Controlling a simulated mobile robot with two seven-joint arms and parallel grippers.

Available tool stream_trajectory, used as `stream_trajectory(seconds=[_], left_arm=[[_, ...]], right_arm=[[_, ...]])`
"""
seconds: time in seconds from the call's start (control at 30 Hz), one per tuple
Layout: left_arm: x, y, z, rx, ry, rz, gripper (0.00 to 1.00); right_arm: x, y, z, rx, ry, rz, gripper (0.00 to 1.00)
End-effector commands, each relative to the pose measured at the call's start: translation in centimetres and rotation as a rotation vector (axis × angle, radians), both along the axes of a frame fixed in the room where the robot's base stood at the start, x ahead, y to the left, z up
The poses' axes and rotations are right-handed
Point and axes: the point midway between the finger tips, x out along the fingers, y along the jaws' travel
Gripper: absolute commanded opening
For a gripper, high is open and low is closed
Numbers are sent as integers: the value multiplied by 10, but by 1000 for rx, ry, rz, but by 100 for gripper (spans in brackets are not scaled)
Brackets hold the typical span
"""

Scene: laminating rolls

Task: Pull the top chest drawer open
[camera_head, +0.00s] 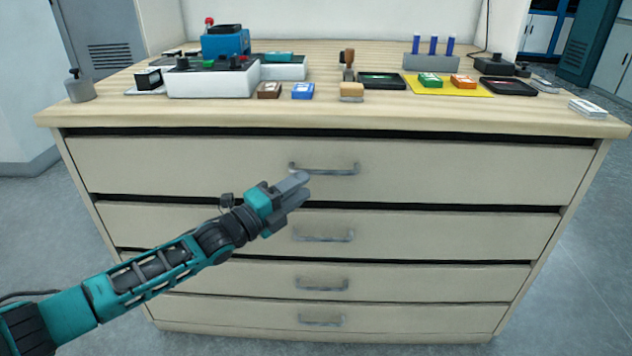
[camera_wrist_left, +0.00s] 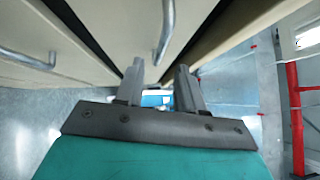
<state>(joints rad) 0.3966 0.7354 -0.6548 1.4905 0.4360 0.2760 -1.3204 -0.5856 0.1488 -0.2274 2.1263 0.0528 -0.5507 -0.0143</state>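The chest's top drawer (camera_head: 200,165) is a wide cream front under the wooden top, and it looks closed. Its grey bar handle (camera_head: 335,170) is at the middle of the front. My left gripper (camera_head: 297,187) is in front of the drawer, at the left end of this handle. In the left wrist view the two fingers (camera_wrist_left: 160,82) are apart with nothing between them. My right gripper is not in view.
Lower drawers with similar handles, such as the second handle (camera_head: 323,237), are below. The chest top (camera_head: 540,115) carries a blue machine (camera_head: 226,42), a yellow mat (camera_head: 480,92) and several small items. Grey floor is free at both sides.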

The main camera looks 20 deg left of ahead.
Motion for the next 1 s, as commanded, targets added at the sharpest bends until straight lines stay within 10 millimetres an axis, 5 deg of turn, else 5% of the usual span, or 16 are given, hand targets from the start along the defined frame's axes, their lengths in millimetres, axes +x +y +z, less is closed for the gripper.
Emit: stream_trajectory(seconds=[0.3, 0.77, 1.0], left_arm=[[36, -21, 5, -2, -1, 0, 38], [44, -25, 6, -1, 0, 0, 38], [44, -25, 7, -1, 0, 0, 15]], right_arm=[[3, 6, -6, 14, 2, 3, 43], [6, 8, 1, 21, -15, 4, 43], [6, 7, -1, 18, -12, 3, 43]])
